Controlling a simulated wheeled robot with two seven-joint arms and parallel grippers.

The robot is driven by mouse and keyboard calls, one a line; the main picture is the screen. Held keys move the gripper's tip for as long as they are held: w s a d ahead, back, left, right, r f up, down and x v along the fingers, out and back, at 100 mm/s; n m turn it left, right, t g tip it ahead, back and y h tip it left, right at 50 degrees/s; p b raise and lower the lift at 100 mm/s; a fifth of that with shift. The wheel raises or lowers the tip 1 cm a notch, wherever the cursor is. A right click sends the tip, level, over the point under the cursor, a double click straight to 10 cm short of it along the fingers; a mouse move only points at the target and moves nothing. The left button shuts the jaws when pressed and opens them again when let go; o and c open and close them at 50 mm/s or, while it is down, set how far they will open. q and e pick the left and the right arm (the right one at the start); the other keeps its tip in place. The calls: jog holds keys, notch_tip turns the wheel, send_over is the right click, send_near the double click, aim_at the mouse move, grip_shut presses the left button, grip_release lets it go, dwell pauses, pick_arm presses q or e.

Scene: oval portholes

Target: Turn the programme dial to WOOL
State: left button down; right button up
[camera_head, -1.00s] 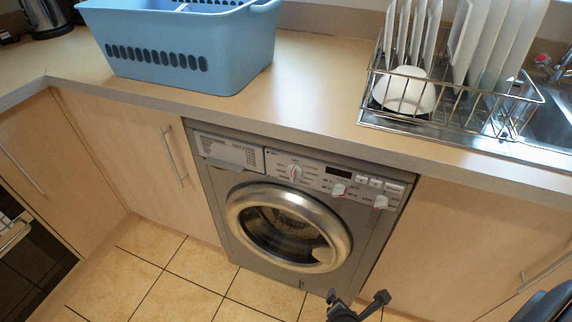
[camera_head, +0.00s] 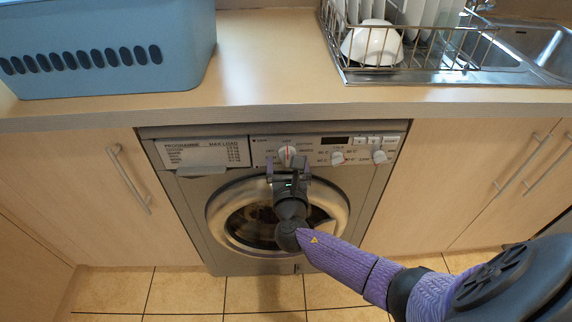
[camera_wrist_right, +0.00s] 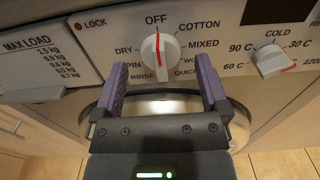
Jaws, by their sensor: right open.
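The programme dial (camera_head: 287,153) is a white knob on the washing machine's (camera_head: 190,205) front panel. In the right wrist view the dial (camera_wrist_right: 160,56) has its red mark pointing up at OFF. COTTON, MIXED and QUICK are printed on its right, and DRY, SPIN and RINSE on its left. A label starting "WO" is at its lower right, partly hidden. My right gripper (camera_head: 288,165) is open just in front of the dial. In the wrist view its purple fingers (camera_wrist_right: 160,75) stand either side of the knob, with visible gaps. My left gripper is not in view.
A temperature dial (camera_head: 338,158) and another knob (camera_head: 380,157) sit right of the programme dial. The counter (camera_head: 270,60) overhangs above, with a blue basket (camera_head: 190,60) and a dish rack (camera_head: 345,55) on it. The tiled floor (camera_head: 190,290) is clear.

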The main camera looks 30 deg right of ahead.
jog(key=shift+w+d, duration=0.35)
jog(key=shift+w, duration=0.2)
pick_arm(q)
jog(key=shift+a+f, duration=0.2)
pick_arm(e)
jog(key=c, duration=1.3)
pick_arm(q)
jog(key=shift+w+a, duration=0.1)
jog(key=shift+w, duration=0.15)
pick_arm(e)
jog(key=shift+o, duration=0.2)
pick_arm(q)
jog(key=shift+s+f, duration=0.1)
pick_arm(e)
jog(key=shift+m, duration=0.3)
